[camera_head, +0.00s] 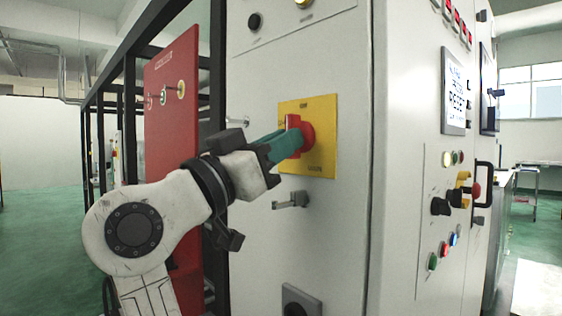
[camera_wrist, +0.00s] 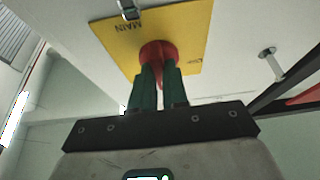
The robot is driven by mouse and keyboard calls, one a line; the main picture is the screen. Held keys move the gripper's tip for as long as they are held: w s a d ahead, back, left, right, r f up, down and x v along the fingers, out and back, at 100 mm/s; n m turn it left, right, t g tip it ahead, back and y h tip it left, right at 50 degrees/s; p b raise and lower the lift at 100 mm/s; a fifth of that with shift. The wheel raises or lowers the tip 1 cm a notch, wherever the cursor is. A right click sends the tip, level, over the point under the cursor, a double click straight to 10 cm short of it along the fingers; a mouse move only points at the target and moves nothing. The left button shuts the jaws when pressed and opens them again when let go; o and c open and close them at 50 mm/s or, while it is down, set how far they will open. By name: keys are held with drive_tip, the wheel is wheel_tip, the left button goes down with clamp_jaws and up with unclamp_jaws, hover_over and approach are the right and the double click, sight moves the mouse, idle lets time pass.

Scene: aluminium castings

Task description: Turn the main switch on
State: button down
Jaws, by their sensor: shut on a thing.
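The main switch is a red rotary knob (camera_head: 307,135) on a square yellow plate (camera_head: 322,108), fixed to the side of a pale grey cabinet. In the wrist view the red knob (camera_wrist: 158,50) sits on the yellow plate (camera_wrist: 190,22), which carries the word "MAIN". My gripper (camera_head: 290,143) reaches it from the left, and its green fingers (camera_wrist: 160,78) are shut on the knob's red handle, one on each side. The fingers hide part of the handle, so its exact angle is hard to tell.
A door handle (camera_head: 290,200) sits below the plate, and a black knob (camera_head: 255,21) above. A red panel (camera_head: 172,130) on a black frame stands at left. The cabinet's right face carries several buttons and a black handle (camera_head: 483,185). Green floor lies open at far left.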

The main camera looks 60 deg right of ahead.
idle(0.5)
drive_tip(key=c, duration=1.1)
unclamp_jaws()
drive_tip(key=shift+c, duration=0.2)
drive_tip(key=shift+a, duration=0.1)
drive_tip(key=b+v, duration=0.1)
drive_tip(key=v, duration=0.9)
drive_tip(key=shift+w+a, duration=0.2)
drive_tip(key=shift+a, duration=0.15)
drive_tip(key=shift+f, duration=0.1)
